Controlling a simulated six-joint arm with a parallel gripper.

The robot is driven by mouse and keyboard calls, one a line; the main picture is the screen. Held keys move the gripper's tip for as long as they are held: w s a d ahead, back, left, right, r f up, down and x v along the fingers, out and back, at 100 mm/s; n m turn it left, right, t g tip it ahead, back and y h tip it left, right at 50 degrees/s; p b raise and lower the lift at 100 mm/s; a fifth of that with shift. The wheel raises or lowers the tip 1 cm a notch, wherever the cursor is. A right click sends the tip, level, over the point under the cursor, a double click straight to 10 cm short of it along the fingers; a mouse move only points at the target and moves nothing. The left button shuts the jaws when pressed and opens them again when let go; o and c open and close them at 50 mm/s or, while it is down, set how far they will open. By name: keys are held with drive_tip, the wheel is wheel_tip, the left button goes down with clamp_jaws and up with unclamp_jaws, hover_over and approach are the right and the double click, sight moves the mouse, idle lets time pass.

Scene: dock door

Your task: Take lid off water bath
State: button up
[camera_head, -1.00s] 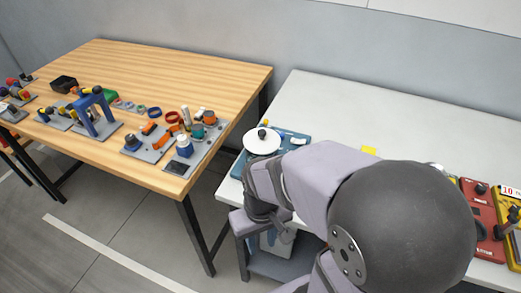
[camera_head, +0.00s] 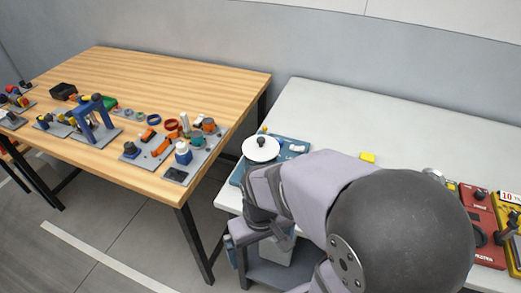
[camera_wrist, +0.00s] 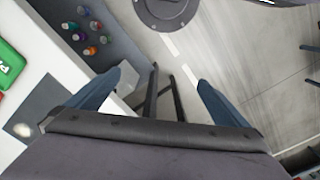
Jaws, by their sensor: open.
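The lid (camera_head: 261,148) is a white disc with a dark knob. It lies level on the teal-blue unit (camera_head: 296,147), which I take to be the water bath, at the left end of the white table. The lid hides what is under it. My forearm and wrist stand just in front of the lid in the head view, and my gripper is not clear there. In the wrist view my gripper (camera_wrist: 157,95) is open, its two blue fingers wide apart with nothing between them. It points down past the table edge towards the floor. The lid is not in the wrist view.
A wooden table (camera_head: 170,75) with several fixtures stands to the left, across a gap. A yellow block (camera_head: 368,157) and red (camera_head: 482,225) and yellow devices lie to the right on the white table (camera_head: 390,125). A lower shelf (camera_wrist: 95,20) holds several small bottles.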

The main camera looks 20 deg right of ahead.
wheel_tip(320, 180, up, 18)
drive_tip(key=t+p, duration=0.2)
drive_tip(key=p, duration=0.2)
hover_over(261, 139)
drive_tip(key=s, duration=0.1)
drive_tip(key=shift+s+d+f, duration=0.1)
drive_tip(key=shift+s, duration=0.05)
drive_tip(key=shift+w+f+p, duration=0.25)
drive_tip(key=shift+f+p, duration=0.1)
drive_tip(key=shift+f, duration=0.85)
drive_tip(key=shift+w+f+p, duration=0.2)
drive_tip(key=shift+f+p, duration=0.2)
drive_tip(key=shift+f, duration=0.8)
drive_tip(key=shift+w+f+p, duration=0.25)
drive_tip(key=shift+f+p, duration=0.1)
drive_tip(key=shift+f, duration=0.85)
drive_tip(key=c, duration=1)
